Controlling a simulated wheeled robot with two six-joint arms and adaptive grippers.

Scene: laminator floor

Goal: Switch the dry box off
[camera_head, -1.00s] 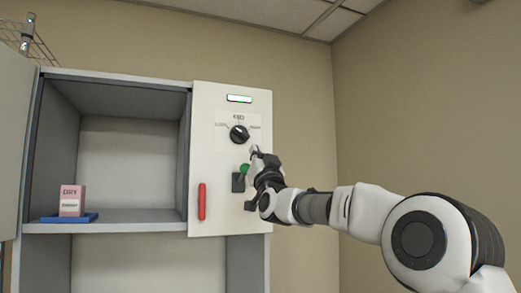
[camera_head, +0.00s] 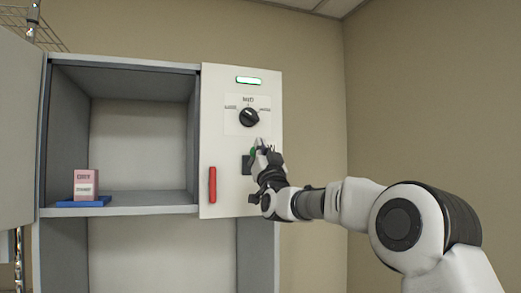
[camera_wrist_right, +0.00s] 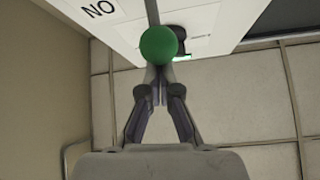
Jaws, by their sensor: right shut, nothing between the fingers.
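The dry box is a grey cabinet with a white control panel (camera_head: 214,130) on its right side. The panel has a lit green indicator (camera_head: 249,81), a black rotary dial (camera_head: 249,117) and a dark switch plate (camera_head: 246,166). A green ball knob (camera_head: 253,153) sits by that plate, partly hidden by my right gripper (camera_head: 264,147). In the right wrist view the green knob (camera_wrist_right: 158,43) is just beyond the shut, empty fingertips (camera_wrist_right: 159,72); whether they touch it is unclear. My left gripper is out of view.
A red handle (camera_head: 212,185) is on the panel, left of the gripper. The open compartment holds a pink box (camera_head: 85,183) on a blue tray (camera_head: 72,204). An open door (camera_head: 18,140) stands at left. Bare wall is on the right.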

